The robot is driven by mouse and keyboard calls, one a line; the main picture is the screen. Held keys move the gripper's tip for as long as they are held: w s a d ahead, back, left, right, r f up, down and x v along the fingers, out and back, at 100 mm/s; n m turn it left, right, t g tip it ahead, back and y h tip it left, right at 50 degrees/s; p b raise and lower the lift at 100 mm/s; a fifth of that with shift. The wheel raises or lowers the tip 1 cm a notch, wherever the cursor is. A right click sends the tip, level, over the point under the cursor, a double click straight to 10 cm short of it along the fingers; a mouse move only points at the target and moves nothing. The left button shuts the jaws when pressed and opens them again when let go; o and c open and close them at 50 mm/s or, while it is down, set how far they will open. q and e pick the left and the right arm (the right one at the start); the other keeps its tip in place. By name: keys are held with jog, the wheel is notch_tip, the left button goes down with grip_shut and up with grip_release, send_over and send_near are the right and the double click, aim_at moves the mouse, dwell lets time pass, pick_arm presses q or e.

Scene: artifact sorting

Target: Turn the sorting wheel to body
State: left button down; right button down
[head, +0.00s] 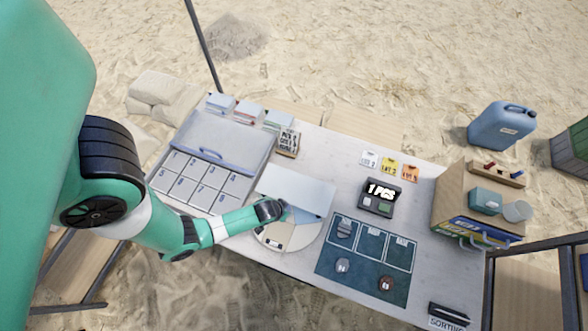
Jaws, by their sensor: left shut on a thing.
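The sorting wheel (303,237) is a round white disc on the table, with a pale blue sector and a tan sector showing. A white flat panel (300,190) covers its far part. My left gripper (284,212) reaches in from the left and is shut at the wheel's middle. The part between its fingers is hidden by the gripper, and any label on the wheel is too small to read. My right gripper is not in view.
A numbered compartment case (205,183) with its lid up stands at the left. A dark green mat (335,262) with several pieces lies to the right of the wheel. A wooden box (450,198) stands at the right end.

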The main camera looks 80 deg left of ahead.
pick_arm(q)
jog(key=shift+c, duration=1.4)
grip_release()
jog(key=p+v, duration=0.6)
jog(key=v, duration=0.5)
jog(key=shift+r+p, duration=0.3)
jog(key=shift+p, duration=0.1)
jog(key=shift+s, duration=0.1)
